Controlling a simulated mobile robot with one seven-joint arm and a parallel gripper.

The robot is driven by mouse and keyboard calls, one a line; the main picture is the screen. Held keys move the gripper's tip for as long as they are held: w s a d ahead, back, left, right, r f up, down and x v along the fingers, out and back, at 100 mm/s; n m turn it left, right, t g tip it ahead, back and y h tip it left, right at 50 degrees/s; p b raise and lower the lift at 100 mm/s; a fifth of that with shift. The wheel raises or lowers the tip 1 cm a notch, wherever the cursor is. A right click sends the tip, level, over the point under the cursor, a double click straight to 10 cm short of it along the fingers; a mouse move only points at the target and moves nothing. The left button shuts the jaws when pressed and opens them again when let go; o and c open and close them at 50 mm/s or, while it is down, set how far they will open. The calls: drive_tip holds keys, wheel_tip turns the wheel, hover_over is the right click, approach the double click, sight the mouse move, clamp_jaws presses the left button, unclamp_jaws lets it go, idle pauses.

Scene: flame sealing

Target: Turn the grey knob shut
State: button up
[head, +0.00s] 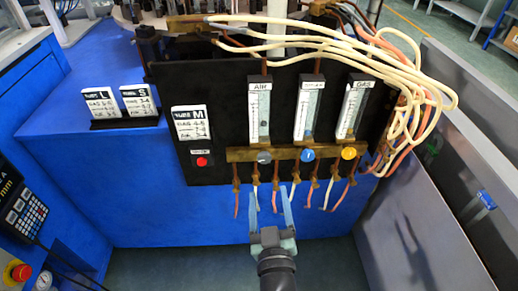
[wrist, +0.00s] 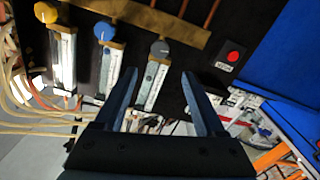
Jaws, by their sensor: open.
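The grey knob (head: 264,157) sits on the brass manifold bar under the leftmost flow tube, labelled AIR. It also shows in the wrist view as a round grey disc (wrist: 160,49). My gripper (head: 268,190) is open below the manifold in the head view, its two blue fingers pointing up toward the bar. In the wrist view my gripper (wrist: 160,73) has its fingertips on either side of the line to the grey knob, with nothing between them. The knob appears just beyond the tips, and I see no contact.
A blue knob (head: 308,155) and a yellow knob (head: 348,153) sit to the right on the brass bar (head: 286,153). Thin hoses hang below it. A red button (head: 202,161) is at left on the black panel. Cream hoses (head: 425,90) bunch at right.

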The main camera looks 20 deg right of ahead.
sight(264, 159)
drive_tip(key=b+x, duration=0.2)
drive_tip(key=x, duration=1.1)
drive_tip(key=shift+f, duration=0.1)
clamp_jaws()
